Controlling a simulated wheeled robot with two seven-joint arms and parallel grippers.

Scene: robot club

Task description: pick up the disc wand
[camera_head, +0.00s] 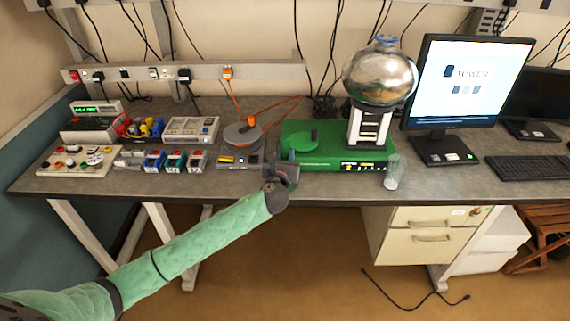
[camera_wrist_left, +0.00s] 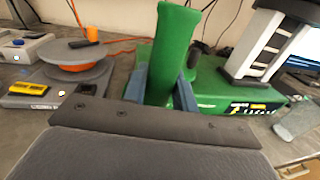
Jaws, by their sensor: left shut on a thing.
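My left gripper (camera_head: 287,166) is at the front edge of the bench, at the left end of the green generator base. In the left wrist view its two blue-grey fingers (camera_wrist_left: 161,88) are shut on a green piece, which I take to be the disc wand (camera_wrist_left: 176,45). That piece stands up between the fingers and tilts slightly. In the head view a green disc with a small knob, likely the wand's disc (camera_head: 301,141), shows over the base just behind the gripper. The gripper hides the part it grasps. My right gripper is not in view.
The green generator base (camera_head: 340,164) carries a column and a shiny metal sphere (camera_head: 380,76). A clear glass (camera_head: 392,174) stands by its front right. A grey turntable device (camera_head: 241,135) is to the left. A monitor (camera_head: 466,85) and keyboard are on the right.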

